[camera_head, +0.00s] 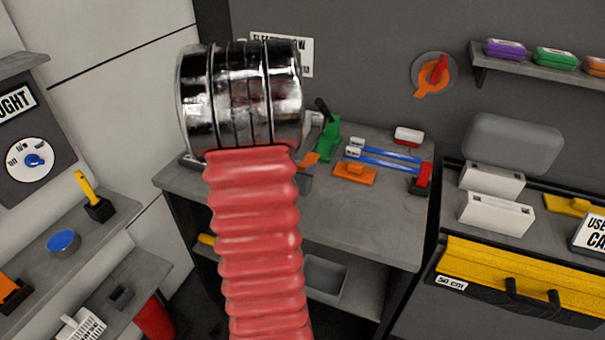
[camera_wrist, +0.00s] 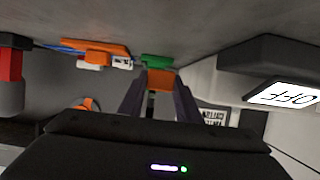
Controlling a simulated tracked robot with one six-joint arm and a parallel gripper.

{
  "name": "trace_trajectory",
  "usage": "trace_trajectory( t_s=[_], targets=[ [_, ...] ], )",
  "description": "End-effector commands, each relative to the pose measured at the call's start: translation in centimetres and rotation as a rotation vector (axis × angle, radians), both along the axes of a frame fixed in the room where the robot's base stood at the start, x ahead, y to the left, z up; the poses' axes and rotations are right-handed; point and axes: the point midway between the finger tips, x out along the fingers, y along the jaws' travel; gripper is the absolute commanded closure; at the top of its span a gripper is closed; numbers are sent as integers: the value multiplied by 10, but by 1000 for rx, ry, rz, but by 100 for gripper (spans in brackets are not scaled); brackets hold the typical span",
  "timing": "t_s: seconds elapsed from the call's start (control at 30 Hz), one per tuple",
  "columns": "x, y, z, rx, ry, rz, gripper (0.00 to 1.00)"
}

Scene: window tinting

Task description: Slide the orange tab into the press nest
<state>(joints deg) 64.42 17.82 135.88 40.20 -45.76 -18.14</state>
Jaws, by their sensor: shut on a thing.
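My gripper (camera_wrist: 160,88) is shut on the orange tab (camera_wrist: 160,80), which sits between its two dark fingertips in the wrist view. A green device (camera_wrist: 157,61) shows just beyond the tab; I cannot tell whether they touch. In the head view this green device (camera_head: 326,140) has a black handle and stands at the back of the grey bench. An orange piece at my gripper (camera_head: 308,172) shows beside my arm, just in front of the green device. My arm hides most of the gripper there. I cannot make out the nest opening in either view.
An orange block (camera_head: 355,173) lies on the bench right of my gripper, near blue rails (camera_head: 390,158) with a red-and-black block (camera_head: 421,178). A red-and-white object (camera_head: 408,136) stands behind. The bench front (camera_head: 370,225) is clear. An OFF sign (camera_wrist: 287,95) shows in the wrist view.

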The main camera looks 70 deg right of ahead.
Motion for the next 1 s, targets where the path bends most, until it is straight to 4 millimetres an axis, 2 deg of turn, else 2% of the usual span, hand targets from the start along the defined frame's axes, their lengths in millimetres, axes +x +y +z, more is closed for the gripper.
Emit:
trace_trajectory(
  t_s=[0.03,0.2,0.7,1.0],
  targets=[
    [-3,1,-9,4,2,-3,94],
    [-8,1,-18,0,0,-10,94],
    [-10,3,-18,0,-2,-15,94],
    [-11,-10,-18,-1,-2,-16,94]
  ],
)
